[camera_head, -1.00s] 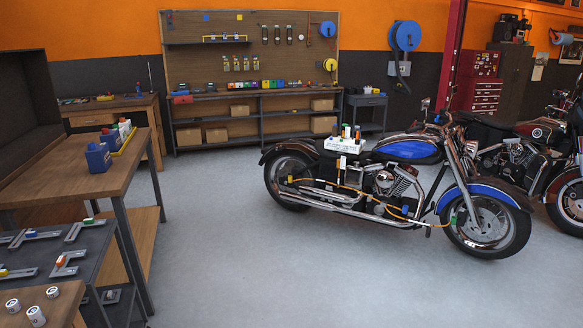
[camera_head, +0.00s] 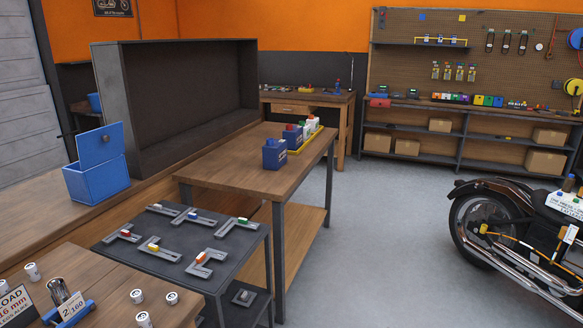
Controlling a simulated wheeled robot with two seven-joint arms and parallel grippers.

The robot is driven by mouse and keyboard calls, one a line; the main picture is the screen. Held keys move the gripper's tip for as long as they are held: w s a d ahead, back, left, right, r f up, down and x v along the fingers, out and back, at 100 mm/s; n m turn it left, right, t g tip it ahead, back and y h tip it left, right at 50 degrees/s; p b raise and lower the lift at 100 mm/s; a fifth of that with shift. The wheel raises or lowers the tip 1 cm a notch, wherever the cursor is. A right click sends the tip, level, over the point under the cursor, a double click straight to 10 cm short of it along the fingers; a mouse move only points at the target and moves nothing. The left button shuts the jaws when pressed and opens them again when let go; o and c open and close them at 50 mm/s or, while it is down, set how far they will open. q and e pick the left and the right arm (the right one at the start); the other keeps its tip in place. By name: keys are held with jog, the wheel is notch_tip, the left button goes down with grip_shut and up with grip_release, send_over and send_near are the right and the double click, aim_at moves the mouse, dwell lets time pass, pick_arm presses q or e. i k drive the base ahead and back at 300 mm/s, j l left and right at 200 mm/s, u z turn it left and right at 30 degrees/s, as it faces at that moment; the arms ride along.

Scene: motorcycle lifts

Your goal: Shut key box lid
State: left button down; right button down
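A blue box (camera_head: 97,182) with its blue lid (camera_head: 100,145) raised stands on the long wooden bench at the left. It looks like the key box. The lid stands upright at the back, with a small dark knob or handle at its left edge. The inside of the box is mostly hidden by its front wall. Neither of my grippers is in view.
A dark open cabinet (camera_head: 185,100) stands behind the box on the bench. A grey cart (camera_head: 140,268) with several angled tools and a wooden table (camera_head: 240,180) with blue containers stand to its right. Clear floor (camera_head: 380,230) lies between the table and the motorcycle (camera_head: 520,235).

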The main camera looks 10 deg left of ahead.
aim_at(95, 147)
jog(key=i+l+u, duration=0.1)
jog(key=i+u, duration=0.3)
jog(key=i+l+u, duration=0.15)
jog(key=u, duration=0.25)
jog(key=i+l+u, duration=0.25)
jog(key=u, duration=0.15)
jog(key=i+l+u, duration=0.2)
jog(key=u, duration=0.15)
jog(key=i+l+u, duration=0.2)
jog(key=l+u, duration=0.25)
jog(key=i+l+u, duration=0.15)
jog(key=l+u, duration=1.15)
jog(key=i+l, duration=0.05)
jog(key=l, duration=0.05)
